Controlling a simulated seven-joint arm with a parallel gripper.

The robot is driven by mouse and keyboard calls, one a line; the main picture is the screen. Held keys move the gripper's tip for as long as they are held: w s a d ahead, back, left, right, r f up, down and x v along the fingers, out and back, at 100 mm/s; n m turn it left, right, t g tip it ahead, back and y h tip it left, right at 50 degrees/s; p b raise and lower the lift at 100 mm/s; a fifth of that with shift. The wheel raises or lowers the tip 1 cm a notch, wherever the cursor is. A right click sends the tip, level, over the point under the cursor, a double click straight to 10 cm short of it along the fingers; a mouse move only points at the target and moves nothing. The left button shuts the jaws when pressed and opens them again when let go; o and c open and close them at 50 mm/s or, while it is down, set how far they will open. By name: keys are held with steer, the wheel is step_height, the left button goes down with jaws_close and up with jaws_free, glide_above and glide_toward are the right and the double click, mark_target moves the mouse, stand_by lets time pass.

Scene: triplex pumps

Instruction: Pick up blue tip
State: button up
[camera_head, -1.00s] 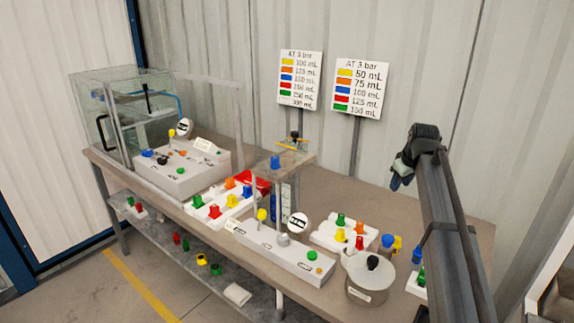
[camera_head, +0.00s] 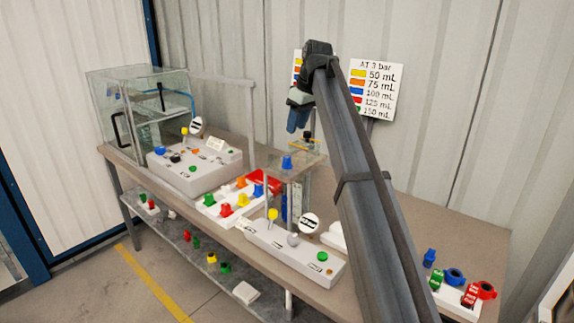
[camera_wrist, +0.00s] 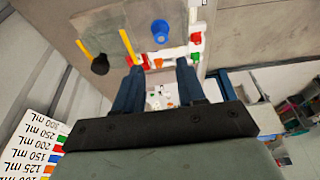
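A blue tip (camera_head: 287,162) stands upright on top of the clear pump stand in the middle of the table. A blue tip also shows beyond my fingertips in the wrist view (camera_wrist: 160,31), apart from them. Another blue tip (camera_head: 258,190) is in the white rack at the left, and one more (camera_head: 429,257) stands at the right. My gripper (camera_head: 297,118) is above and near the clear stand. Its two fingers are apart with nothing held between them in the wrist view (camera_wrist: 159,67).
A grey pump box (camera_head: 295,252) with a yellow knob and gauge stands in front of the clear stand. A glass tank (camera_head: 125,100) is at the far left. A volume sign (camera_head: 372,88) stands behind. My arm hides part of the table's right half.

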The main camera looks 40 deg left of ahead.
glide_above(288, 157)
steer(key=d, duration=0.1)
steer(key=f, duration=0.7)
steer(key=shift+d+f, duration=0.1)
steer(key=shift+d, duration=0.1)
steer(key=shift+x, duration=2.65)
steer(key=shift+s+d, duration=0.1)
steer(key=shift+d, duration=0.05)
jaws_close()
